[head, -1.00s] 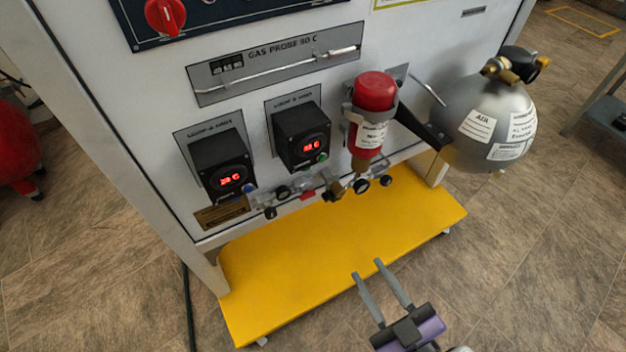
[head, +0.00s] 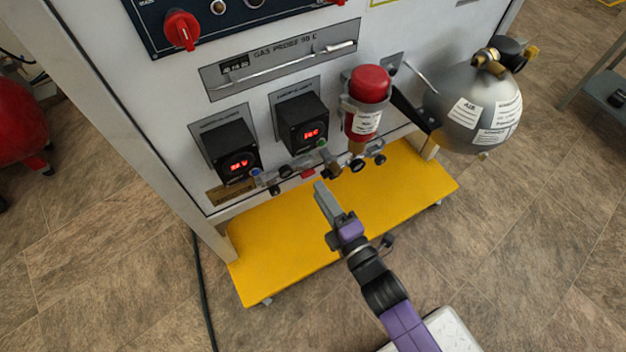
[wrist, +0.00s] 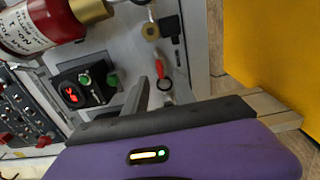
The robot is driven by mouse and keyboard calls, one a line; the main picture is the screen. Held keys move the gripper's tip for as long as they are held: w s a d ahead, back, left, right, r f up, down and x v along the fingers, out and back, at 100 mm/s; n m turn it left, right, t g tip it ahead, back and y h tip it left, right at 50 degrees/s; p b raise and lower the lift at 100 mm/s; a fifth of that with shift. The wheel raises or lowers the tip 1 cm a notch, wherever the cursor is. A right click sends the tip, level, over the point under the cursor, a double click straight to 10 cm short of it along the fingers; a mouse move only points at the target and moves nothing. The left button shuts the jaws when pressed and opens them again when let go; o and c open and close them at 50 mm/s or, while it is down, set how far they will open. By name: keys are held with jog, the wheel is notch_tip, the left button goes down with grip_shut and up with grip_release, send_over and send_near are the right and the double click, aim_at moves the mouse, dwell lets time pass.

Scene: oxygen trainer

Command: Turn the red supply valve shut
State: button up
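The red supply valve (head: 307,173) appears to be the small red handle on the pipe line low on the cabinet front. In the wrist view a red lever (wrist: 158,68) with a ring-shaped end shows just beyond my fingers. My gripper (head: 321,188) is below and slightly right of the valve in the head view, over the yellow base, apart from it. In the wrist view my gripper's fingers (wrist: 145,84) point toward the pipe line, with nothing between them. They are seen nearly edge-on in the head view, one partly covering the other.
A red cylinder (head: 368,92) hangs right of two black display boxes (head: 303,123). A grey tank (head: 477,108) sticks out at the right. The yellow base (head: 400,190) juts out under the pipes. A red knob (head: 182,30) is on the upper panel.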

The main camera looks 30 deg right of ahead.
aim_at(309, 176)
jog(key=shift+w+b, duration=0.35)
jog(key=shift+w, duration=2)
grip_shut()
